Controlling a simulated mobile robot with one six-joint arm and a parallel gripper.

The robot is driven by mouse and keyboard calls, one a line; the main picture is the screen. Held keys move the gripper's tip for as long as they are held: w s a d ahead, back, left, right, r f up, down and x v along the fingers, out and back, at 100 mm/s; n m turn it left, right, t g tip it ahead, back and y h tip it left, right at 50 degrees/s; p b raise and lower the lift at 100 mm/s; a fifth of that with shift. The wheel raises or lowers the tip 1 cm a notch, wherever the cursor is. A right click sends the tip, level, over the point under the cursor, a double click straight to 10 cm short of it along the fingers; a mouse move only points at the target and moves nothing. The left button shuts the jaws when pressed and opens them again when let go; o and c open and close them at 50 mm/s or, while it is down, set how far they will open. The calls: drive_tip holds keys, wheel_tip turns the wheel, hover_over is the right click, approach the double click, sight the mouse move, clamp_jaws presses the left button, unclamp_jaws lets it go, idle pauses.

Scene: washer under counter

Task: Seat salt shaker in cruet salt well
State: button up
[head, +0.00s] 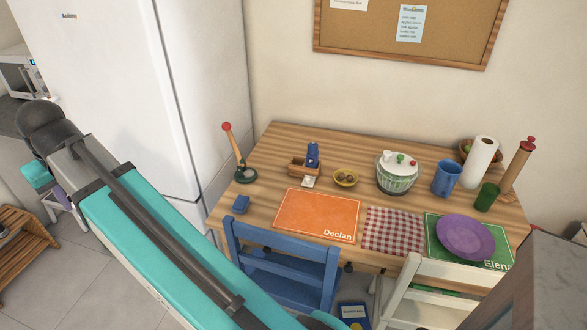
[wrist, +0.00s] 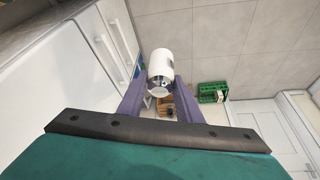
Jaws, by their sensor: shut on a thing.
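In the wrist view my gripper (wrist: 160,84) has its two purple fingers closed on a white cylinder with a dark-marked end, which looks like the salt shaker (wrist: 160,62). It is held up between the fingertips, well clear of the floor. The gripper and shaker do not show in the head view. There, a small wooden holder that looks like the cruet (head: 297,169) stands at the back left of the table, with a blue item (head: 313,154) upright in its right part and a white tag at its front. The inside of its left part is too small to make out.
An orange placemat (head: 316,214) lies in front. A blue chair (head: 282,250) stands at the near edge.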

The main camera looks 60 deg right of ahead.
drive_tip(key=s+d+f+n+b, duration=0.15)
drive_tip(key=d+f, duration=0.35)
drive_tip(key=d, duration=0.9)
drive_tip(key=s+d+f, duration=0.2)
drive_tip(key=d+f, duration=0.2)
drive_tip(key=d, duration=1.1)
drive_tip(key=s+d+f+n, duration=0.1)
drive_tip(key=s+d+f, duration=0.3)
drive_tip(key=s+d, duration=0.4)
drive_tip(key=s+d+f+n+y, duration=0.1)
drive_tip(key=s+d+f, duration=0.4)
drive_tip(key=d, duration=1.1)
drive_tip(key=s+b, duration=0.1)
drive_tip(key=s, duration=0.2)
drive_tip(key=shift+d, duration=0.15)
drive_tip(key=d+f+p, duration=0.1)
drive_tip(key=d+p, duration=0.2)
drive_tip(key=d, duration=1.3)
drive_tip(key=shift+w+f+p, duration=0.2)
drive_tip(key=shift+w+p, duration=0.15)
drive_tip(key=shift+w, duration=0.05)
drive_tip(key=shift+f, duration=0.1)
drive_tip(key=shift+f+p, duration=0.65)
drive_tip(key=shift+f, duration=1)
